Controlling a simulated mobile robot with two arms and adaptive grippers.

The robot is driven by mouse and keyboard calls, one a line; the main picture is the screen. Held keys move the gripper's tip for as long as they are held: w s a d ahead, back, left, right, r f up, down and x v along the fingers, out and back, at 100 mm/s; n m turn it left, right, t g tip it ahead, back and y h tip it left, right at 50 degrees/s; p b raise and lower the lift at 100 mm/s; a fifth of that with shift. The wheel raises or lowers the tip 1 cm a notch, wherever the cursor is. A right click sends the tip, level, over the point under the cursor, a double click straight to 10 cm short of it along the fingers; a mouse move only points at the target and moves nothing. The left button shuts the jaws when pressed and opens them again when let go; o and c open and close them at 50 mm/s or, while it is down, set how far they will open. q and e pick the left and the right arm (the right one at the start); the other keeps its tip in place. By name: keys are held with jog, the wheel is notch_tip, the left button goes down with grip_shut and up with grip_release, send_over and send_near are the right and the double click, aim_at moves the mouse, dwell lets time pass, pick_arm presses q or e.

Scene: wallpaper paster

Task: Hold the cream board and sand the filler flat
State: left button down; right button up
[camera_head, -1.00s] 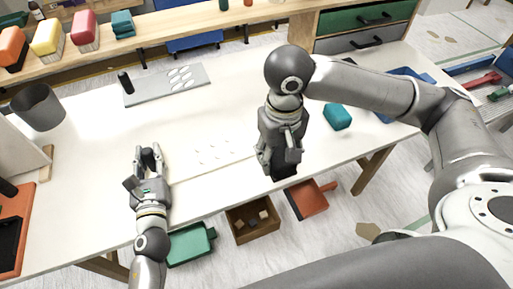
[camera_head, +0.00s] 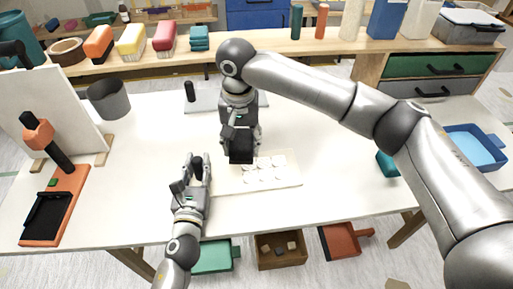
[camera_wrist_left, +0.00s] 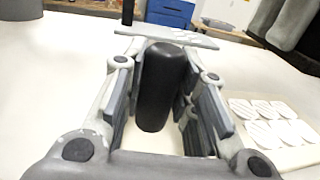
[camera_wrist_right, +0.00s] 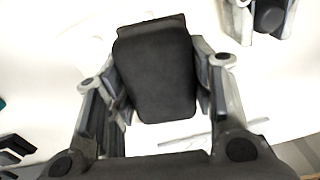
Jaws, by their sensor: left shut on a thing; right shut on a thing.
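The cream board (camera_head: 228,183) lies flat on the white table, with several white filler patches (camera_head: 265,170) on it; they also show striped in the left wrist view (camera_wrist_left: 270,122). My left gripper (camera_head: 195,163) is at the board's left end, shut on an upright black handle (camera_wrist_left: 160,88). My right gripper (camera_head: 239,138) is shut on a dark block (camera_head: 240,152), also large in the right wrist view (camera_wrist_right: 156,70). The block is over the board's upper left part, beside the patches. I cannot tell whether it touches the board.
A grey plate (camera_head: 205,103) with a black handle (camera_head: 190,91) lies behind. A grey cup (camera_head: 108,98) and an orange tool stand (camera_head: 68,185) are at left. A teal block (camera_head: 386,164) is at right, partly behind my arm. The table's front left is clear.

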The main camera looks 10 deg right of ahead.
pick_arm(q)
jog(key=shift+f, duration=0.3)
pick_arm(e)
jog(key=shift+f, duration=3.25)
